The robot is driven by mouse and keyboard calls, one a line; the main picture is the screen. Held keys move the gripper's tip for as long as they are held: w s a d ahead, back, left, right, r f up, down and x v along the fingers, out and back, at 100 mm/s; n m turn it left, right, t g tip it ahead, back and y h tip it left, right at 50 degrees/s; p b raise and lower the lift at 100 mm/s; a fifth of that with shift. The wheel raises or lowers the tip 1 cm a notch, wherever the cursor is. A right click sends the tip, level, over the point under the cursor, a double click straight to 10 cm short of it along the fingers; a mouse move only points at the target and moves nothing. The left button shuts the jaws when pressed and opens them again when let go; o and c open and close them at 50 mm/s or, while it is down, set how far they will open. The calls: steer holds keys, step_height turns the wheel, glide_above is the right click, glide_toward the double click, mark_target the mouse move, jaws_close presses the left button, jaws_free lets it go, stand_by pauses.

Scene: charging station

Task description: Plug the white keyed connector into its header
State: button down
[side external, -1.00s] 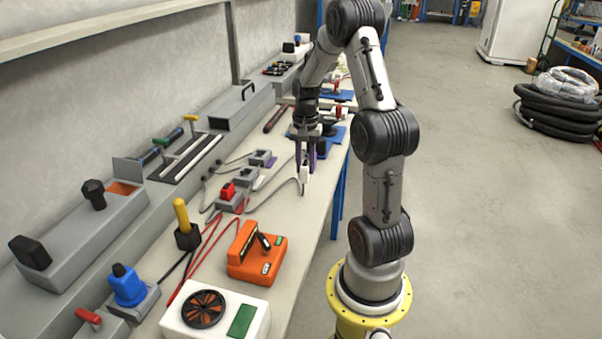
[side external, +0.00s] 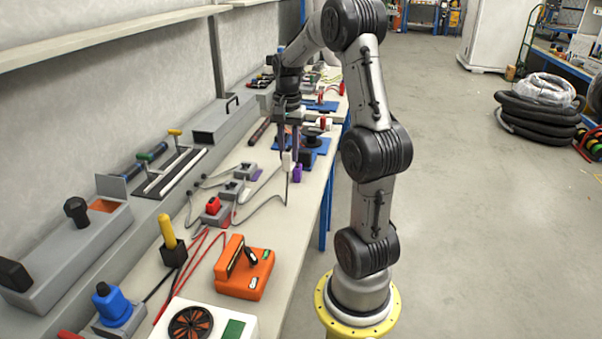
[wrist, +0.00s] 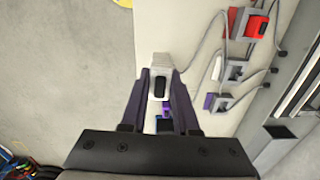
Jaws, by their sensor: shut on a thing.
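The white connector (side external: 287,160) is held in my gripper (side external: 288,152), above the bench, with its grey cable trailing below and to the left. In the wrist view, the white connector (wrist: 160,62) sits between the dark purple fingers of my gripper (wrist: 160,82), with a dark oval on its face. Grey sockets stand apart from it, to its left: one with a red plug (side external: 213,206) in it and two others (side external: 231,190) (side external: 243,171).
A small purple block (side external: 297,172) shows just beyond the connector. An orange device (side external: 244,270) and a white box with a fan (side external: 240,310) stand in front. Loose cables cross the bench near the sockets.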

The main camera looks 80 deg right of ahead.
steer(key=w+d, duration=0.7)
steer(key=w, duration=0.5)
steer(key=w+f, duration=0.7)
steer(key=w, duration=0.2)
steer(key=shift+w+n, duration=0.3)
steer(key=shift+w, duration=0.1)
steer(key=shift+f, duration=0.1)
steer(key=shift+f, duration=2.9)
steer(key=shift+d+f, duration=0.1)
steer(key=shift+f, duration=1.6)
steer(key=c, duration=0.6)
jaws_free()
